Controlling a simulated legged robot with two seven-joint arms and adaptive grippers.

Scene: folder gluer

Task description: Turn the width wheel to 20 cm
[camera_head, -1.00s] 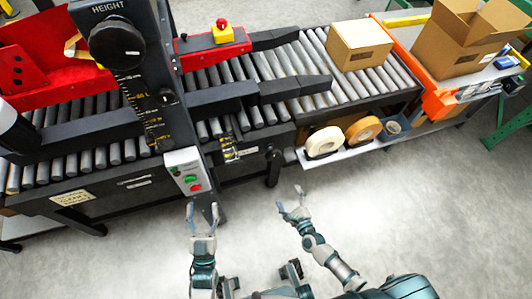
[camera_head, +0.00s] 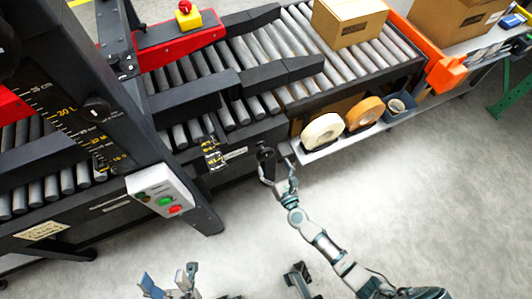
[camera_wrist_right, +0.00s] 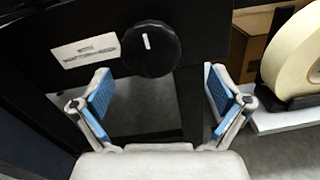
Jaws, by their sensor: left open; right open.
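The width wheel (camera_head: 266,155) is a black round knob on the front of the conveyor frame. In the right wrist view the wheel (camera_wrist_right: 150,48) carries a white mark that points roughly upward, beside a white label plate (camera_wrist_right: 87,50). My right gripper (camera_head: 274,174) is open in front of the wheel. In the wrist view its blue-padded fingers are spread on either side, below the wheel, with no visible contact. My left gripper (camera_head: 168,282) is open and empty at the bottom edge.
A control box (camera_head: 160,194) with green and red buttons stands left of the wheel. A carton (camera_head: 347,22) sits on the rollers. The floor in front is clear.

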